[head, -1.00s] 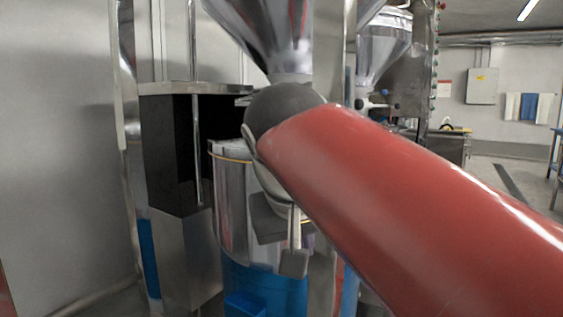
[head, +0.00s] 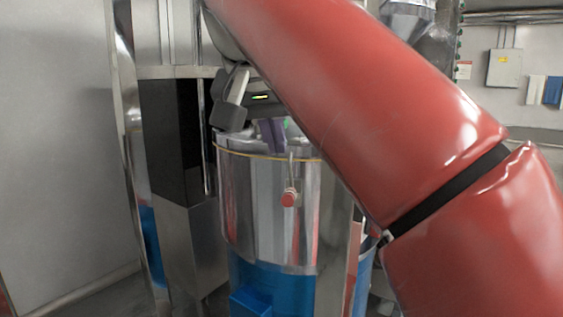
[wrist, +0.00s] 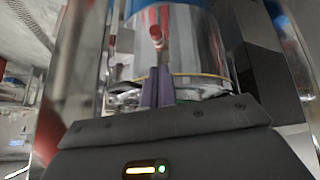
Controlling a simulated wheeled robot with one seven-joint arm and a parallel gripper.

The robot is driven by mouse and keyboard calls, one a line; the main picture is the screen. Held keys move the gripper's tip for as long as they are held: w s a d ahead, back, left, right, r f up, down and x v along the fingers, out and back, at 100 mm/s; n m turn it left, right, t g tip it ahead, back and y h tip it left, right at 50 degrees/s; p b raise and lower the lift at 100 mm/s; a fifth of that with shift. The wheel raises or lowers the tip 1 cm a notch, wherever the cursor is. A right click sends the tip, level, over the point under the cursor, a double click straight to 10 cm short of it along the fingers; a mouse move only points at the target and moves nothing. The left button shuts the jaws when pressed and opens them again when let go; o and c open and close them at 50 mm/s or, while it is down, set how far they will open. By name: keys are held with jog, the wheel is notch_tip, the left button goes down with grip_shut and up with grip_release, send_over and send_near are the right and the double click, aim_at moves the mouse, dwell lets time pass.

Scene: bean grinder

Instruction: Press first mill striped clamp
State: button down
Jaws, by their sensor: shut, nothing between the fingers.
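The first mill's steel drum (head: 262,205) stands in the middle of the head view, with a thin yellow band near its rim. A small clamp lever with a red-and-white end (head: 290,198) hangs on the drum's front, below the band. It also shows in the wrist view (wrist: 156,38), just beyond my fingertips. My gripper (head: 272,140) is at the drum's rim, above and slightly left of the clamp, partly behind my red arm. In the wrist view its purple fingers (wrist: 160,72) are together and empty, pointing toward the clamp. I cannot tell whether they touch the drum.
A dark-fronted steel cabinet (head: 172,140) stands close on the left of the drum. A blue base (head: 272,288) is under the drum. My arm crosses the right side of the head view and hides what is behind. A grey wall box (head: 503,68) hangs far right.

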aim_at(288, 191)
jog(key=x, duration=0.9)
jog(key=shift+w+f, duration=0.2)
jog(key=shift+f, duration=0.05)
jog(key=shift+f+b, duration=0.1)
jog(key=shift+b, duration=0.4)
